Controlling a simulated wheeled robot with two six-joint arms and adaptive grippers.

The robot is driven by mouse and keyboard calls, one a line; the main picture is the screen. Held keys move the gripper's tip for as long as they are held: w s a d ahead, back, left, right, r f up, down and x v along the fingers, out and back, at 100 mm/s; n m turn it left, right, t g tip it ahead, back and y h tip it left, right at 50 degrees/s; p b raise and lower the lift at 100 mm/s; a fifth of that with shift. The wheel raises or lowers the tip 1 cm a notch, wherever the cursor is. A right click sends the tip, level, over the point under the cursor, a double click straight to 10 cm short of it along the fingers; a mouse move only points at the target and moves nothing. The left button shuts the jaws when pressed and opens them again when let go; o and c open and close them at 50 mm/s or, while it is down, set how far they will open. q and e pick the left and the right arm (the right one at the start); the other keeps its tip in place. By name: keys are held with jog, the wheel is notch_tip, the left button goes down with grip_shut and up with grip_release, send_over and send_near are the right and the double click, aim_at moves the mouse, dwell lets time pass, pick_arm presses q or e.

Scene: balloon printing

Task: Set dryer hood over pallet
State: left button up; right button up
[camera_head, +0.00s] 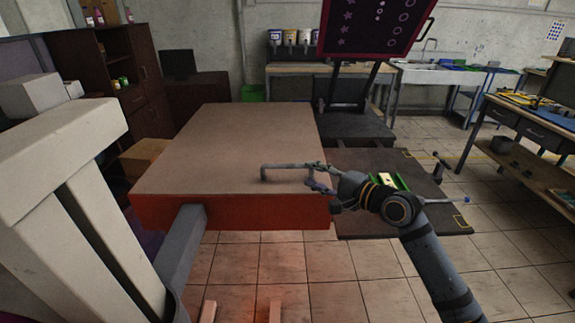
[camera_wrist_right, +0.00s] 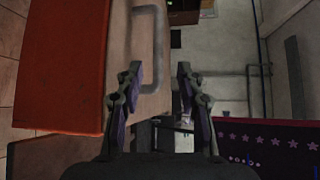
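The dryer hood looks to be the large box with a tan top (camera_head: 225,145) and red side; its red side also shows in the right wrist view (camera_wrist_right: 62,65). A grey bar handle (camera_head: 285,166) stands on its top near the right edge, and shows in the wrist view (camera_wrist_right: 159,45). My right gripper (camera_head: 316,177) is at the right end of this handle. In the wrist view its fingers (camera_wrist_right: 162,80) are apart, with the handle bar between or just beyond the tips; contact cannot be told. The dark grey flat piece (camera_head: 355,129) behind may be the pallet. My left gripper is out of view.
A purple screen (camera_head: 370,25) with stars and circles is raised behind. A pale frame (camera_head: 75,150) fills the left. A workbench (camera_head: 530,115) stands at right. The tiled floor in front is mostly clear.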

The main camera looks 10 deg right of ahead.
aim_at(289, 168)
jog(key=x, duration=0.4)
jog(key=shift+s+r+p, duration=0.1)
jog(key=shift+p, duration=0.2)
jog(key=x, duration=0.4)
jog(key=shift+s+a+p, duration=0.1)
jog(key=shift+p, duration=0.25)
jog(key=shift+x, duration=0.85)
jog(key=shift+w+a+f, duration=0.15)
jog(key=shift+w+f, duration=0.1)
jog(key=shift+f, duration=0.05)
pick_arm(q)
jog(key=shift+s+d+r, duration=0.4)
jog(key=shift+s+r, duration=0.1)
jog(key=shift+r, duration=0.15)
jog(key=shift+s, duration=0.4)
pick_arm(e)
grip_shut()
